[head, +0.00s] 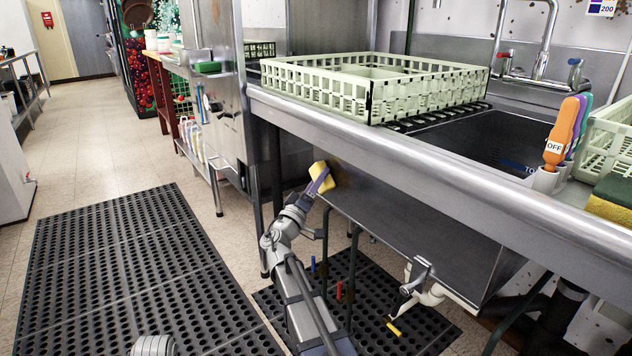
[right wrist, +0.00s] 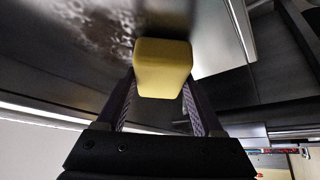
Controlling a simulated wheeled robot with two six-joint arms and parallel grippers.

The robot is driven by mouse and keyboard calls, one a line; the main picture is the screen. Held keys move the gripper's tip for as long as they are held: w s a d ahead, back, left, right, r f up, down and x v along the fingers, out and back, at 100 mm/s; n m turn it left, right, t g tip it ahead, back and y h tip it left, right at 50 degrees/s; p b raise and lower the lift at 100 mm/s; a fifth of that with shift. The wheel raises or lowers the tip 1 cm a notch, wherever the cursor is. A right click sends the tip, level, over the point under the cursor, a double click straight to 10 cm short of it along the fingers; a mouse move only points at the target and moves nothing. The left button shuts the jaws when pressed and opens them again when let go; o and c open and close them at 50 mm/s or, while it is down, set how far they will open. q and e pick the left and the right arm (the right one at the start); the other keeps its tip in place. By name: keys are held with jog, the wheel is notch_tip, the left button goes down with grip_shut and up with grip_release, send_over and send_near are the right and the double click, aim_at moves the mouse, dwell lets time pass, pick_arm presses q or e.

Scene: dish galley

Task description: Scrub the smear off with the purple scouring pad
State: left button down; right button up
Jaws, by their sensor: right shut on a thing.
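My right gripper (head: 321,180) is shut on a yellow block-shaped pad (head: 318,170), which shows large between the fingers in the right wrist view (right wrist: 163,68). Only yellow faces of the pad show clearly. A purple strip lies beside it in the head view, and I cannot tell whether it is pad or finger. A pale, brownish, speckled smear (right wrist: 98,30) lies on the dark metal surface beyond the pad in the right wrist view. The pad is close to the sink's metal side (head: 400,215); contact is unclear. My left gripper is not in view.
A pale green dish rack (head: 440,100) stands on the steel counter (head: 420,155) above. A green and yellow sponge (head: 612,198) lies at the right edge. Table legs and a drain pipe (head: 432,294) stand below. Black mats (head: 130,265) cover open floor at left.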

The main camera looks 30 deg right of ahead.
aim_at(353, 181)
jog(key=shift+d, duration=0.2)
jog(key=shift+s, duration=2)
jog(key=shift+s+d, duration=0.2)
jog(key=shift+s, duration=0.8)
jog(key=shift+s+d, duration=0.15)
jog(key=shift+s, duration=0.8)
jog(key=shift+s, duration=0.1)
jog(key=shift+s+d, duration=0.15)
jog(key=shift+s, duration=1.7)
jog(key=shift+r+p, duration=0.8)
jog(key=shift+w, duration=0.15)
